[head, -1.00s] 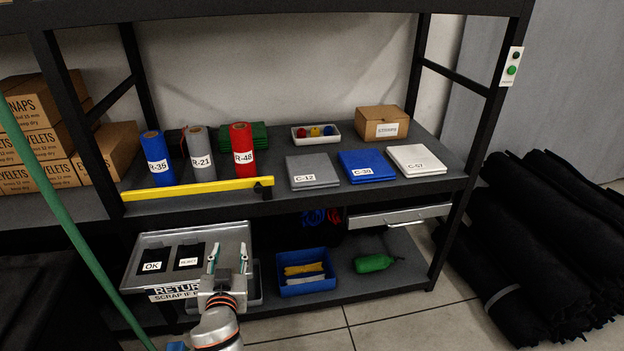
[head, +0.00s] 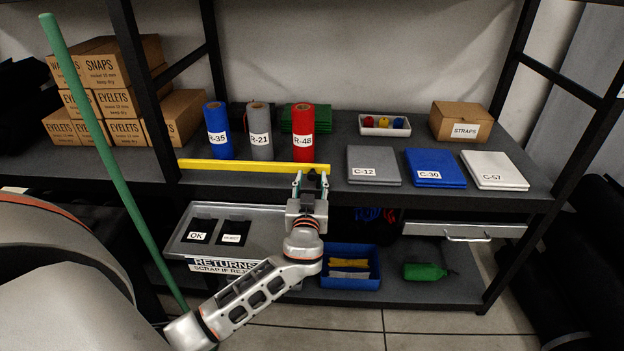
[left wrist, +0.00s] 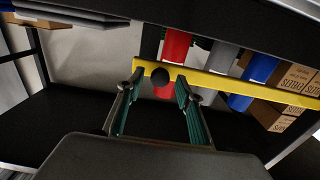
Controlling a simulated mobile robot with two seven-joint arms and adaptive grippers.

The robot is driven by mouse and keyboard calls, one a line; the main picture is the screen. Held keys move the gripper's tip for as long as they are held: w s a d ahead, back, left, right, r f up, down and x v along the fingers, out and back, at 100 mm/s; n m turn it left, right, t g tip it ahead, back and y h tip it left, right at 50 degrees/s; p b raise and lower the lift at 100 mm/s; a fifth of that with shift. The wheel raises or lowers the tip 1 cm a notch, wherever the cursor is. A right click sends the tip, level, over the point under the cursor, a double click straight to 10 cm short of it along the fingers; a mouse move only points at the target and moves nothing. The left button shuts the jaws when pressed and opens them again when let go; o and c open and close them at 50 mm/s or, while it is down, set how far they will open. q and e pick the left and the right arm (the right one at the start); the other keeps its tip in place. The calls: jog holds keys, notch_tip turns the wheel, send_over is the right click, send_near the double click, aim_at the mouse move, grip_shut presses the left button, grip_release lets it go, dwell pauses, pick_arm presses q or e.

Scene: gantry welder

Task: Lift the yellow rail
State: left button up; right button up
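The yellow rail (head: 240,166) lies level along the front edge of the middle shelf, below three rolls. Its right end carries a dark knob (head: 312,176), which also shows in the left wrist view (left wrist: 161,77). My left gripper (head: 311,180) is at that end, with its fingers pointing up. Its fingers stand apart, one on each side of the knob in the picture. The left wrist view shows the open fingers (left wrist: 157,88) with the rail (left wrist: 240,88) crossing beyond them. I cannot tell whether they touch it. My right gripper is not in view.
Blue, grey and red rolls (head: 303,132) stand just behind the rail. Flat packs (head: 374,166) lie on the shelf (head: 340,187) to its right. A returns tray (head: 258,240) and blue bin (head: 350,282) sit below. A green pole (head: 100,140) leans at the left.

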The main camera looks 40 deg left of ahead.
pick_arm(q)
jog(key=shift+w+a, duration=0.15)
jog(key=shift+w, duration=0.1)
grip_shut()
